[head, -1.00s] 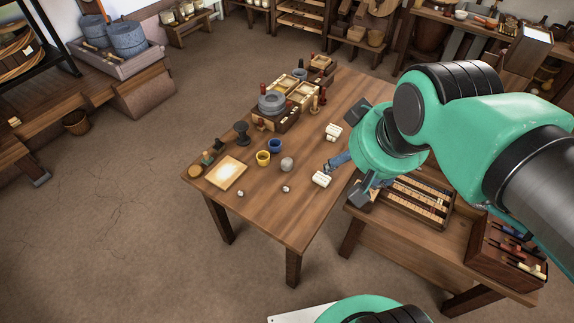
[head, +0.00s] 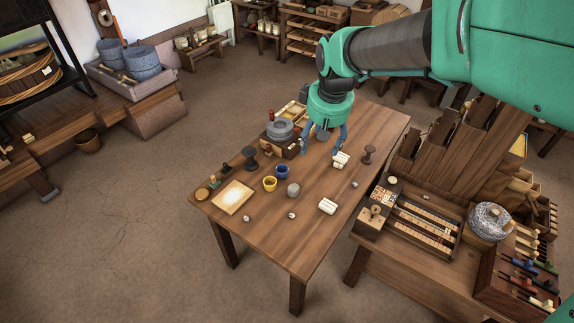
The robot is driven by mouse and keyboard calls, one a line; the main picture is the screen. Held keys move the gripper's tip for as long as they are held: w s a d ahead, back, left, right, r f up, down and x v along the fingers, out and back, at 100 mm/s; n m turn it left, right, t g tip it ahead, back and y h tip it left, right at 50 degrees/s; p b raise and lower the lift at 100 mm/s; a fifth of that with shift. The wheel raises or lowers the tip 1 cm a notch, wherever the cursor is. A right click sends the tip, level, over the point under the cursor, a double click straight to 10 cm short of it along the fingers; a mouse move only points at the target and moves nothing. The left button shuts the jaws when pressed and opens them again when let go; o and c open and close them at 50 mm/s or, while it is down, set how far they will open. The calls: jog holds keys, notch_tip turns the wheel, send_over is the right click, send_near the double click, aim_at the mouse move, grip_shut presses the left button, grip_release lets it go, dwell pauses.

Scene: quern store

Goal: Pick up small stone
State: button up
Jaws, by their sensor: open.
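Several small roundish stone-like things lie on the wooden table (head: 268,240). One small pale stone (head: 246,219) is near the front left edge and another (head: 292,215) is near the front middle. A third small one (head: 354,184) lies toward the right edge. A larger grey round stone (head: 293,189) sits between the cups and the white bundle. I cannot tell which of these is the named small stone. My gripper (head: 322,143) points down over the back part of the table, its blue fingers apart and empty, away from these stones.
A yellow cup (head: 269,184), a blue cup (head: 282,171), a pale board (head: 234,197) and white bundles (head: 327,206) stand on the table. A box with a grey quern (head: 280,130) is at the back left. A lower bench with trays (head: 425,222) adjoins on the right.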

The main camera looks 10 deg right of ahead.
jog(key=w+a+f+n+g, duration=0.2)
jog(key=w+f, duration=1.1)
jog(key=f, duration=0.1)
jog(key=n, duration=0.2)
send_over(294, 187)
notch_tip(294, 187, down, 15)
jog(key=shift+f+g+p, duration=0.3)
jog(key=shift+g+p, duration=0.1)
jog(key=shift+p, duration=0.05)
jog(key=shift+f, duration=0.1)
jog(key=shift+f+b, duration=0.7)
jog(key=shift+f, duration=3.5)
jog(key=shift+f+b, duration=0.75)
jog(key=shift+f, duration=1.9)
jog(key=shift+c, duration=0.5)
